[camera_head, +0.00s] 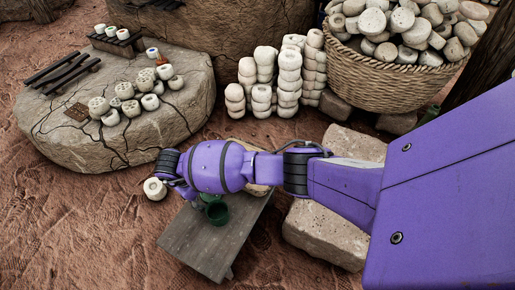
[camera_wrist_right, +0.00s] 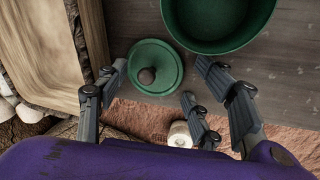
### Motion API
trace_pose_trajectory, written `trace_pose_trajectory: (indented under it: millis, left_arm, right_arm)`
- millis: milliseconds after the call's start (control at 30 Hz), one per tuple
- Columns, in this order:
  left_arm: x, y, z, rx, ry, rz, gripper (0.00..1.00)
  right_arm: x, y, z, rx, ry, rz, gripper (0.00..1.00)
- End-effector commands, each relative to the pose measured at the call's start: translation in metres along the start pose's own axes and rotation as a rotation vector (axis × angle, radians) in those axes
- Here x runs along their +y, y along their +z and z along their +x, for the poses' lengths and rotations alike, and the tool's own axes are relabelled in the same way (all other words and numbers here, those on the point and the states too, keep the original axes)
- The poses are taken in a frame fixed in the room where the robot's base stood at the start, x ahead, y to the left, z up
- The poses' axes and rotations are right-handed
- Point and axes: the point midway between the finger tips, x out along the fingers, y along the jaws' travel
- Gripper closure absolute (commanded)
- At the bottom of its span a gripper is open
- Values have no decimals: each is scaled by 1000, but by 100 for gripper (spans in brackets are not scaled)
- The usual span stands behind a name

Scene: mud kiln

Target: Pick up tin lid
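The tin lid (camera_wrist_right: 166,81) is a round green disc with a dark brown knob. In the right wrist view it lies on the grey wooden bench (camera_wrist_right: 290,75), beside the open green tin (camera_wrist_right: 218,45). My right gripper (camera_wrist_right: 157,72) is open, with one finger left of the lid and two to its right; contact cannot be told. In the head view my right gripper (camera_head: 178,186) is over the bench's far left end, by the tin (camera_head: 217,213); the lid there is mostly hidden by my arm. My left gripper is not in view.
A wooden tray (camera_wrist_right: 45,50) stands left of the lid in the right wrist view. A pale round piece (camera_head: 155,189) lies on the ground beside the bench (camera_head: 205,250). A stone block (camera_head: 325,235) is to the right, and a round stone slab (camera_head: 100,150) behind left.

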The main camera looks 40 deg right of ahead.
Motion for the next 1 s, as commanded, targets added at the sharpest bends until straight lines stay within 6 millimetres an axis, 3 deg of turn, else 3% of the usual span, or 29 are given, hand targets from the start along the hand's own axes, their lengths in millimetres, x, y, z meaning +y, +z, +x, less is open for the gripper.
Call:
trace_pose_trajectory:
  millis: [633, 1000]
  left_arm:
    - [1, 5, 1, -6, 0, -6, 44]
    - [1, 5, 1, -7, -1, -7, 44]
  right_arm:
    - [5, -1, 2, -1, 10, 3, 70]
    - [4, 0, 1, -3, 10, 2, 71]
